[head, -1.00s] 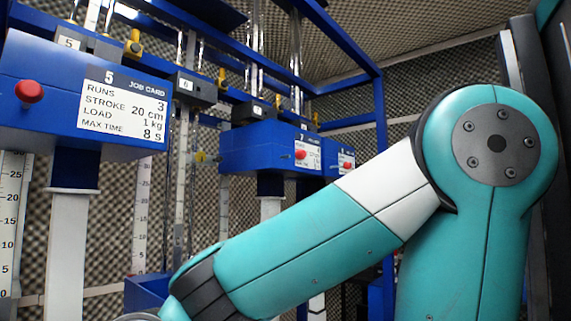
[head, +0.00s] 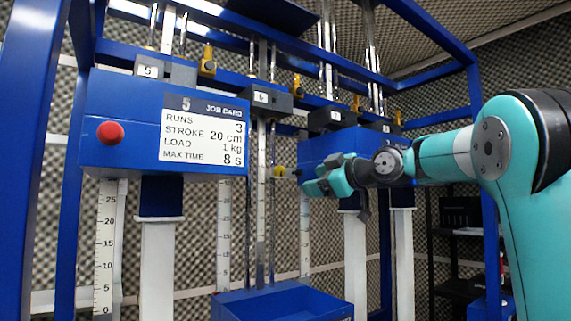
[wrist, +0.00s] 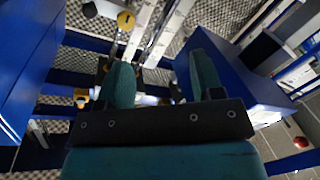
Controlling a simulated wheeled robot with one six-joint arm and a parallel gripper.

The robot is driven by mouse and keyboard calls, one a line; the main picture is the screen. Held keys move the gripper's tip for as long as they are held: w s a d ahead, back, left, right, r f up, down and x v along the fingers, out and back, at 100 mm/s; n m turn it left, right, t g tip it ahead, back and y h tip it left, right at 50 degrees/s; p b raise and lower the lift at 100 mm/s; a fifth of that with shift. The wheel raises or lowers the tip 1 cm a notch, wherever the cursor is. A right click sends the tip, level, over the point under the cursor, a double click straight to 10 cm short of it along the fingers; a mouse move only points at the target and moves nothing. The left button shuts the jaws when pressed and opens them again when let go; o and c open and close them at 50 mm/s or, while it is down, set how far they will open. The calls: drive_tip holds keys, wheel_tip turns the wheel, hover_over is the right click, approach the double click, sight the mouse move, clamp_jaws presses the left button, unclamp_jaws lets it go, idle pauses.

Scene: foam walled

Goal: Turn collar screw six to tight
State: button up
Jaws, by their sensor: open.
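A small yellow knob (head: 280,172), which looks like collar screw six, sits on the thin rods below the black block with label 6 (head: 262,97). A round yellow knob, apparently the same one, shows near the top of the wrist view (wrist: 125,20). My gripper (head: 312,176) is just to the right of the knob in the head view, pointing left. In the wrist view my gripper (wrist: 158,60) has its two teal fingers wide apart with nothing between them. The knob lies beyond the fingertips, apart from them.
A blue box with job card 5 (head: 140,125) and a red button (head: 110,132) stands at left. Another blue box (head: 330,145) is behind my gripper. A blue bin (head: 285,303) lies below the rods. Blue frame posts (head: 35,150) and white columns (head: 157,265) stand around.

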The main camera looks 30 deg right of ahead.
sight(282, 171)
drive_tip(key=d+r+t, duration=0.1)
drive_tip(key=d+r, duration=0.3)
drive_tip(key=shift+n, duration=0.3)
drive_tip(key=p+x, duration=0.9)
drive_tip(key=x, duration=0.6)
drive_tip(key=shift+w+d+p, duration=0.1)
drive_tip(key=shift+w+p, duration=0.05)
drive_tip(key=shift+p, duration=0.2)
drive_tip(key=shift+w+f+h, duration=0.15)
drive_tip(key=shift+w+h, duration=0.25)
drive_tip(key=shift+w, duration=0.25)
drive_tip(key=c, duration=0.9)
drive_tip(key=shift+c, duration=0.2)
